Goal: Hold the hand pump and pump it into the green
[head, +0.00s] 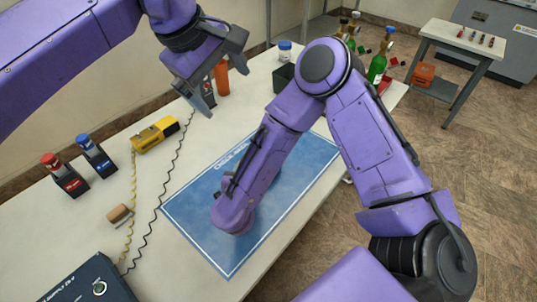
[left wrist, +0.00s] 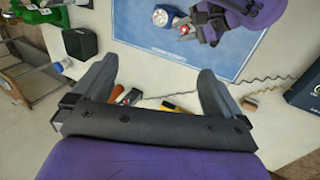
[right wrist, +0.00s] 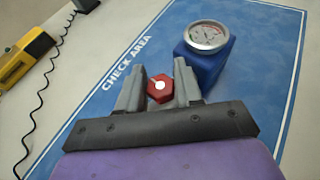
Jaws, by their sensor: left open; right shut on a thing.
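A blue block with a round dial gauge (right wrist: 208,42), apparently the hand pump, stands on the blue check-area mat (right wrist: 262,22). It also shows in the left wrist view (left wrist: 163,17). The dial's needle is too small to read. My right gripper (right wrist: 158,78) is shut on a red hexagonal part (right wrist: 160,89) with a white spot, close beside the gauge block. I cannot tell whether the two are joined. In the head view my right arm hides both. My left gripper (head: 222,84) is open and empty, above the table's back side.
A yellow device (head: 155,134) with a coiled cord, red and blue capped units (head: 65,176), a brown block (head: 118,213) and a dark case (head: 82,281) are at the left. An orange bottle (head: 221,77) and green bottles (head: 377,68) stand at the back. The mat's left part is clear.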

